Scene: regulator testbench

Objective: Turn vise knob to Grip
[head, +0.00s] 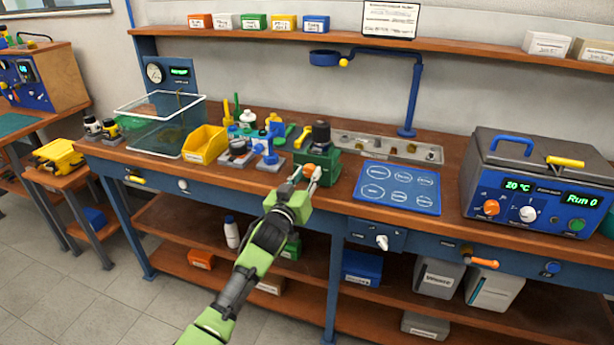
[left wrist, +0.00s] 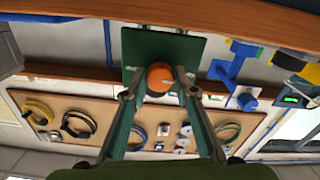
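The vise (head: 318,160) is a green block on the bench's front part, with a dark round piece on top. My left gripper (head: 304,174) is in front of it, fingers pointing at its front face. In the left wrist view, the vise's green face (left wrist: 190,52) carries a round orange knob (left wrist: 160,78) with a small pale mark. The fingers of my left gripper (left wrist: 160,76) are apart, one on each side of the knob. I cannot tell whether they touch it. The knob's label is not readable. My right gripper is out of view.
A yellow bin (head: 204,145) and small coloured parts stand left of the vise. A blue mat (head: 398,187) with white circles lies to the right, and a grey bath unit (head: 535,185) stands beyond it. A blue lamp arm (head: 413,95) rises behind.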

